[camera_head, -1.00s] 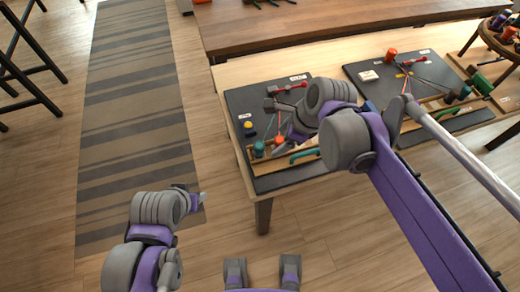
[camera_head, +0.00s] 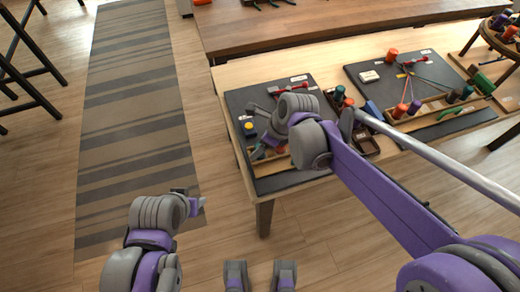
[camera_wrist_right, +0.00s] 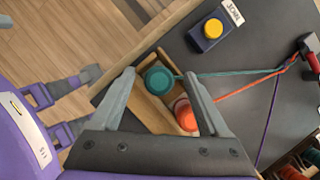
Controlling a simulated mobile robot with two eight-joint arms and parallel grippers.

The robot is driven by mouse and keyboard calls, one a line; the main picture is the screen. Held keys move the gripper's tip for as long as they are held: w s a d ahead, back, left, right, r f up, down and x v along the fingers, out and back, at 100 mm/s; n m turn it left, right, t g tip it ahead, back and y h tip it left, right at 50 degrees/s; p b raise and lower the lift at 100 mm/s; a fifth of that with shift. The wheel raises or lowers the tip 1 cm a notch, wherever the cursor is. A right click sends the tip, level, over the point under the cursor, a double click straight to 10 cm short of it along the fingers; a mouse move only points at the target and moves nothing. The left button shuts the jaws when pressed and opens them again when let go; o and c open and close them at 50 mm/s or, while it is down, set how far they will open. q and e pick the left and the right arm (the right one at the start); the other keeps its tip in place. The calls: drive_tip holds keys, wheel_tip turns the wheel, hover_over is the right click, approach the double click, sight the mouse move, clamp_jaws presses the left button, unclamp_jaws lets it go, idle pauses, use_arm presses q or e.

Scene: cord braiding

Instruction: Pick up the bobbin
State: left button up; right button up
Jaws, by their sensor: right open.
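A teal bobbin (camera_wrist_right: 158,79) and an orange bobbin (camera_wrist_right: 186,115) sit in a wooden tray (camera_wrist_right: 150,110) on the left dark board, in the right wrist view. A teal cord and an orange cord run from them to the right. My right gripper (camera_wrist_right: 162,82) is open above the tray, with one finger on either side of the bobbins; I see no contact. In the head view my right arm and gripper (camera_head: 264,142) hide most of this tray. My left gripper (camera_head: 198,202) is low at the left, away from the table, and its jaws are unclear.
A blue block with a yellow button (camera_wrist_right: 211,31) stands beside the tray. A dark box of bobbins (camera_head: 345,110) stands between the boards. The second board (camera_head: 365,90) holds more bobbins and cords.

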drive_tip(key=shift+a+f, duration=0.2)
drive_tip(key=shift+f, duration=0.25)
clamp_jaws()
drive_tip(key=shift+r, duration=0.1)
